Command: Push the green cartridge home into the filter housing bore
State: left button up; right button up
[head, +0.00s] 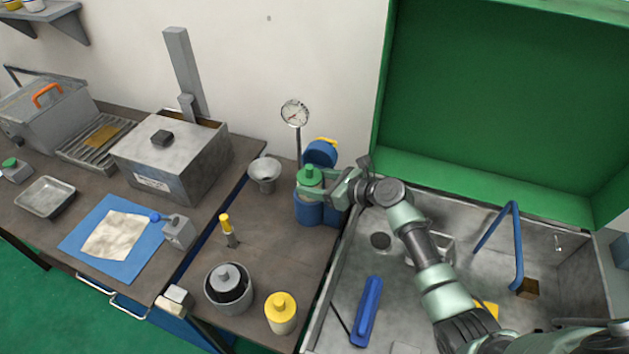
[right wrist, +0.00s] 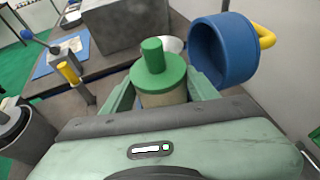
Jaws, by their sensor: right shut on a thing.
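The green cartridge (head: 309,176) has a round green cap with a knob and, in the right wrist view, a pale body below the cap (right wrist: 157,75). It stands upright over the blue filter housing (head: 307,214). The housing's bore and the cartridge's lower end are hidden, so I cannot tell how deep it sits. My right gripper (head: 322,186) reaches in from the right and is shut on the cartridge, one finger on each side below the cap. The blue lid (right wrist: 222,50) with a yellow handle is swung open beside it. My left gripper is not in view.
A pressure gauge (head: 295,113) rises behind the housing. A metal funnel (head: 264,173) and a yellow-topped valve (head: 227,228) are to the left. A yellow-capped cartridge (head: 281,314) and a grey-capped one in a pot (head: 228,288) stand in front. A sink (head: 400,305) lies right.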

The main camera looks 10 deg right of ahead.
jog(key=shift+f+b, duration=1.1)
jog(key=shift+f, duration=0.6)
jog(key=o, duration=1.5)
jog(key=shift+o, duration=0.6)
jog(key=shift+s+f, duration=0.1)
jog(key=shift+s, duration=0.05)
jog(key=shift+s+d, duration=0.3)
jog(key=shift+d, duration=0.05)
jog(key=r+v, duration=0.1)
jog(key=v, duration=0.6)
jog(key=shift+w+b, duration=0.2)
jog(key=shift+b, duration=0.2)
jog(key=shift+d+f, duration=0.1)
